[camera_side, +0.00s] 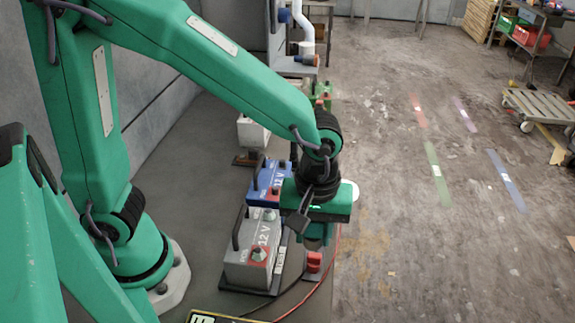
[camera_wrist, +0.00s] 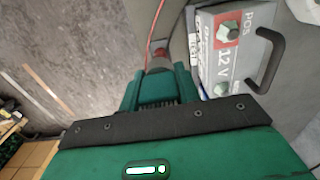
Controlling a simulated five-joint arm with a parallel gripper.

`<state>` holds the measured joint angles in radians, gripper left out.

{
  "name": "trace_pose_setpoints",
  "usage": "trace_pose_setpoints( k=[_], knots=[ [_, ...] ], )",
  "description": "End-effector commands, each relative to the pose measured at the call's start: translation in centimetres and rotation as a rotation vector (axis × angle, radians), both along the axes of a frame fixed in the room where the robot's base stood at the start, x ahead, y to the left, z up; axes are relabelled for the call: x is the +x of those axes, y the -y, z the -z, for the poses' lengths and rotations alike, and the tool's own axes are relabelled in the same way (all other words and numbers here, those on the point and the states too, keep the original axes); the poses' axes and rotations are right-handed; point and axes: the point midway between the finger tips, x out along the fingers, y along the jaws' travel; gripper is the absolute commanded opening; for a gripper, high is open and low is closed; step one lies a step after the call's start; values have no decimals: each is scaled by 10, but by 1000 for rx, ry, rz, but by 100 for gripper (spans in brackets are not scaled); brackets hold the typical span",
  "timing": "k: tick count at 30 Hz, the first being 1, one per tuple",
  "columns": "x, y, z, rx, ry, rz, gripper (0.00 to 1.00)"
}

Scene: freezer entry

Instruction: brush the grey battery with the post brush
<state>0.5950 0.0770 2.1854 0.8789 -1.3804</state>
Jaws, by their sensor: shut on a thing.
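The grey battery (camera_side: 251,250) stands upright on a dark tray left of my gripper in the side view, with a black handle, 12 V label and round posts. It also shows at upper right in the wrist view (camera_wrist: 222,62). My gripper (camera_side: 318,240) points down just right of the battery, apart from its posts.
A blue battery (camera_side: 268,182) stands behind the grey one. A red block (camera_side: 314,262) is below my gripper, near a red cable (camera_side: 327,275). More equipment stands farther back along the bench. The floor to the right is open, with a wooden pallet cart (camera_side: 540,105) far off.

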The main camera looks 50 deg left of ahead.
Motion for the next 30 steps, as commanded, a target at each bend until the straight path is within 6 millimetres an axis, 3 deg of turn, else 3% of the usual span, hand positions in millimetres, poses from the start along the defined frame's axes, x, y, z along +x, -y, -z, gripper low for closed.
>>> trace_pose_setpoints(
  k=[30],
  knots=[
    [0, 0, -28, -1, 1, 0, 9]
  ],
)
